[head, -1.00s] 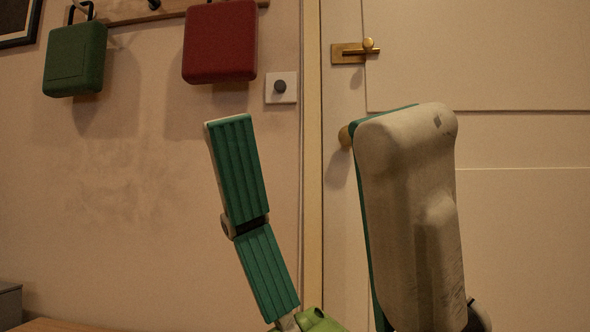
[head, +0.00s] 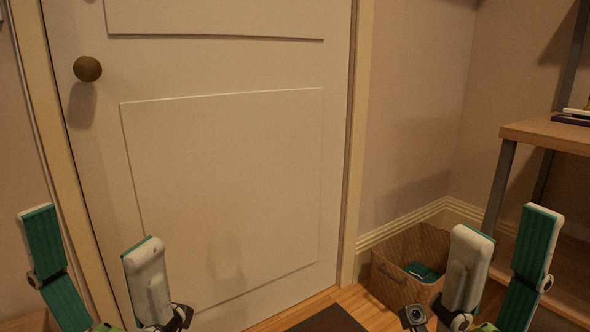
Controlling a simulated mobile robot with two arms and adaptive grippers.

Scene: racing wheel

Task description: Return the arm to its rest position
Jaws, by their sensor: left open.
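My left gripper (head: 90,226) is at the lower left, in front of the door. Its two teal-and-white fingers point up and stand wide apart, with nothing between them. My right gripper (head: 510,222) is at the lower right, in front of the wooden box and shelf. Its fingers also point up and stand apart, with nothing between them. Both grippers stand at about the same height in the picture. Most of both arms is below the picture edge.
A white door (head: 230,180) with a round brass knob (head: 87,69) is shut ahead. A shelf (head: 550,133) stands at the far right. A dark mat (head: 330,320) lies at the bottom.

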